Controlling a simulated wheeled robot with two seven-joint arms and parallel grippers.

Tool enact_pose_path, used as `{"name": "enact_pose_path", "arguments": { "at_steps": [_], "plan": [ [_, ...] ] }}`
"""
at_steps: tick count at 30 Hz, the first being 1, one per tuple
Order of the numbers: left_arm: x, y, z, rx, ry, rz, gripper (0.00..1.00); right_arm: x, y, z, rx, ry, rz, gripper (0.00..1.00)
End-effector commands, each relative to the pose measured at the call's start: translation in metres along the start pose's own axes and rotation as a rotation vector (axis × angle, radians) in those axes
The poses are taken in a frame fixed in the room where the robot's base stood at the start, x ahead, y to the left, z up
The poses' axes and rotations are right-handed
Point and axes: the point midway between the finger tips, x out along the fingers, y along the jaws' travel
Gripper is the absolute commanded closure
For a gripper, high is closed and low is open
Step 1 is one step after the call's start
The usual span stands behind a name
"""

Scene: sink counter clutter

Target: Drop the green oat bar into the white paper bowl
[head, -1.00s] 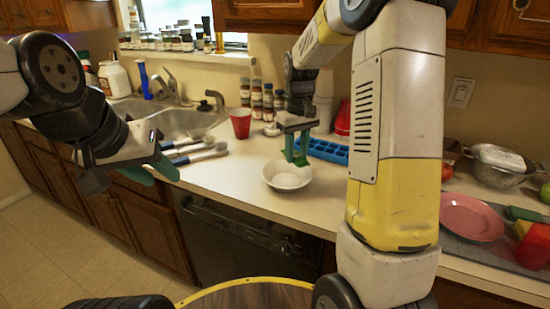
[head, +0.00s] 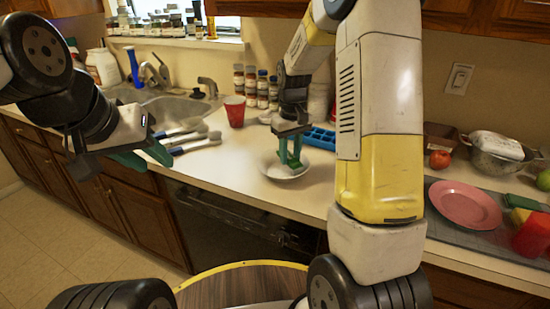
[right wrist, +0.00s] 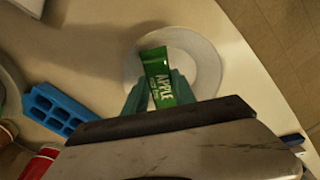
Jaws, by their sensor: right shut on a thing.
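My right gripper (head: 290,164) is shut on the green oat bar (right wrist: 158,74), a flat green packet with "APPLE" on it. Its fingers (right wrist: 159,94) grip the bar's near part in the right wrist view. The white paper bowl (head: 281,175) stands on the counter beneath; it also shows in the right wrist view (right wrist: 205,62), with the bar overlapping it. The bar's height above the bowl's bottom is hard to judge. In the head view the bar is hardly distinguishable from the green fingers. My left gripper (head: 143,156) is open and empty, at the left in front of the counter.
A blue ice tray (head: 321,138) lies behind the bowl, with a red cup (head: 235,111) and spice jars (head: 262,90) further back. Brushes (head: 190,137) lie near the sink (head: 172,109). A pink plate (head: 465,205) is at right. Counter left of the bowl is clear.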

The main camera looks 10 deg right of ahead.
Motion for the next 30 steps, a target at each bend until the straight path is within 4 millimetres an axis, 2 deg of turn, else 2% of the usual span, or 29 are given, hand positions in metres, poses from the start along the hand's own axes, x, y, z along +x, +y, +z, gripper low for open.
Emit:
{"name": "enact_pose_path", "arguments": {
  "at_steps": [3, 4, 6, 8, 19, 30],
  "plan": [
    [0.000, 0.000, 0.000, 0.000, 0.000, 0.000, 0.64, 0.000, 0.000, 0.000, 0.000, 0.000, 0.000, 1.00],
    [0.000, 0.000, 0.000, 0.000, 0.000, 0.000, 0.64, 0.000, 0.000, 0.000, 0.000, 0.000, 0.000, 0.66],
    [0.000, 0.000, 0.000, 0.000, 0.000, 0.000, 0.64, 0.000, 0.000, 0.000, 0.000, 0.000, 0.000, 0.53],
    [0.000, 0.000, 0.000, 0.000, 0.000, 0.000, 0.64, 0.000, 0.000, 0.000, 0.000, 0.000, 0.000, 0.43],
    [0.000, 0.000, 0.000, 0.000, 0.000, 0.000, 0.64, -0.006, 0.000, -0.001, 0.000, 0.003, 0.001, 0.43],
    [0.000, 0.000, 0.000, 0.000, 0.000, 0.000, 0.64, -0.064, 0.000, -0.001, 0.000, 0.003, 0.001, 0.43]
  ]
}}
